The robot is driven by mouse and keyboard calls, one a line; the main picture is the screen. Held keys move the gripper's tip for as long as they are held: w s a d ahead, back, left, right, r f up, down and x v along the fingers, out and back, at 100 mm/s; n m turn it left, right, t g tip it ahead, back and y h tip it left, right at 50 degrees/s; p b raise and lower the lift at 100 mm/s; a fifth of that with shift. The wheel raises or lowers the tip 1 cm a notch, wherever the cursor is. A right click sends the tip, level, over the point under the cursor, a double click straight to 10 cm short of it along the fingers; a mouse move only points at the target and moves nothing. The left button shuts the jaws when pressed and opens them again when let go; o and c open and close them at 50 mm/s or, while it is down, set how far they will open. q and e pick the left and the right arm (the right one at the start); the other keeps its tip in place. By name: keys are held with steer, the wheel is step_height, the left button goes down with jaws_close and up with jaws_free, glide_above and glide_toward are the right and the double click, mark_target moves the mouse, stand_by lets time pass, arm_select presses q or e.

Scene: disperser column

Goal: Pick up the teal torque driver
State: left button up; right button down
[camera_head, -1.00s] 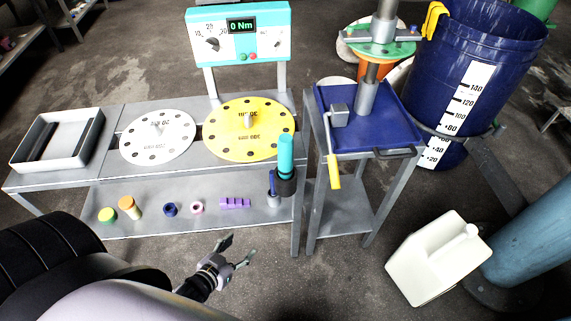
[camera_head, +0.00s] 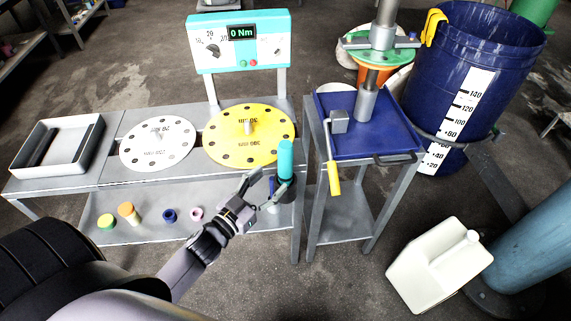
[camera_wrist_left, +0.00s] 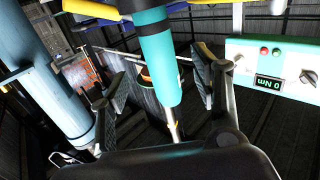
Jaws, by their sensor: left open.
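The teal torque driver (camera_head: 286,158) stands upright in a dark holder (camera_head: 286,188) at the right front edge of the workbench. In the left wrist view the two fingers (camera_wrist_left: 160,85) appear on either side of the driver. I cannot tell whether either finger touches it. My right gripper is not in view.
A teal gauge box (camera_head: 238,42) stands behind. A blue press table (camera_head: 390,140) with a yellow-handled crank (camera_head: 333,178) is close on the right. Small coloured parts lie on the lower shelf (camera_head: 150,228).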

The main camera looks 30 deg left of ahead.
mark_target(280, 169)
arm_select(q)
steer(key=shift+w+d, duration=0.25)
steer(key=shift+w, duration=0.95)
steer(key=shift+w+r, duration=0.15)
steer(key=shift+w, duration=0.2)
steer(key=w, duration=0.1)
steer(key=w+d+p, duration=0.1)
steer(key=w, duration=0.1)
steer(key=shift+w+r, duration=0.15)
steer(key=shift+w, duration=0.55)
steer(key=shift+s, duration=0.1)
steer(key=shift+c, duration=0.6)
steer(key=c, duration=1.2)
jaws_close()
steer(key=shift+r, duration=0.1)
